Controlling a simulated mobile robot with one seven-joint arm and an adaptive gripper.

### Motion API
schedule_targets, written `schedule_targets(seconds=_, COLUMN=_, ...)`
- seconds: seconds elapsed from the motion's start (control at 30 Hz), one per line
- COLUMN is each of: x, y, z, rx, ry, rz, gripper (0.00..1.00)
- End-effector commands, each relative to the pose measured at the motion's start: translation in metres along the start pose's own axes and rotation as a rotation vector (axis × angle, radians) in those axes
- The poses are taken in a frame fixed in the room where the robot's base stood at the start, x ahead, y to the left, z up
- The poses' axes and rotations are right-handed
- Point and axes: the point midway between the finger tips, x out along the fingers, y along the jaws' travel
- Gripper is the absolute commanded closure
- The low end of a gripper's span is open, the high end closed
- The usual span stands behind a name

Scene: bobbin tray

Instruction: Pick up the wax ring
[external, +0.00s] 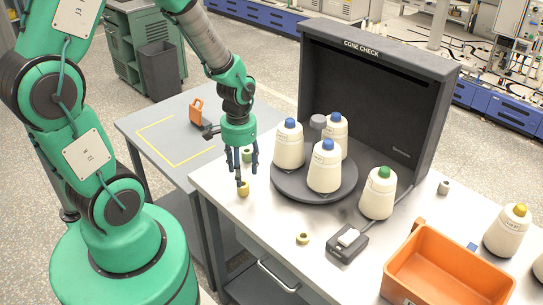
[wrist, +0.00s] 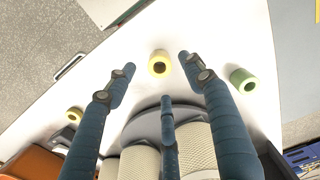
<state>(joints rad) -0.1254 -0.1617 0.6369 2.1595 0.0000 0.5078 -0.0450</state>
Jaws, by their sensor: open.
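A small yellow ring (external: 243,190) lies near the left edge of the white table (external: 285,215); in the wrist view this yellow ring (wrist: 160,56) shows between and just beyond my fingertips. A green ring (external: 247,155) lies behind it, and this green ring (wrist: 235,76) is right of my fingers in the wrist view. I cannot tell by label which is the wax ring. My gripper (external: 243,172) points down above the first yellow ring, fingers spread and empty.
A dark turntable (external: 290,190) with several cones stands right of my gripper, before the grey cone check booth (external: 375,100). A dark scale (external: 347,244) and an orange crate (external: 448,258) are at front right. A grey side table (external: 150,128) is at left.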

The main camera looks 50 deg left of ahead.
Motion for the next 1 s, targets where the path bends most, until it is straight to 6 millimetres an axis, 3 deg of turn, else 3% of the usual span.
schedule_targets(seconds=0.13, x=0.010, y=0.000, z=0.000, rx=0.000, ry=0.000, rz=0.000, gripper=0.47)
schedule_targets(seconds=0.57, x=0.013, y=0.000, z=0.000, rx=0.000, ry=0.000, rz=0.000, gripper=0.47)
schedule_targets(seconds=1.0, x=0.057, y=0.001, z=0.003, rx=0.000, ry=-0.001, rz=0.000, gripper=0.47)
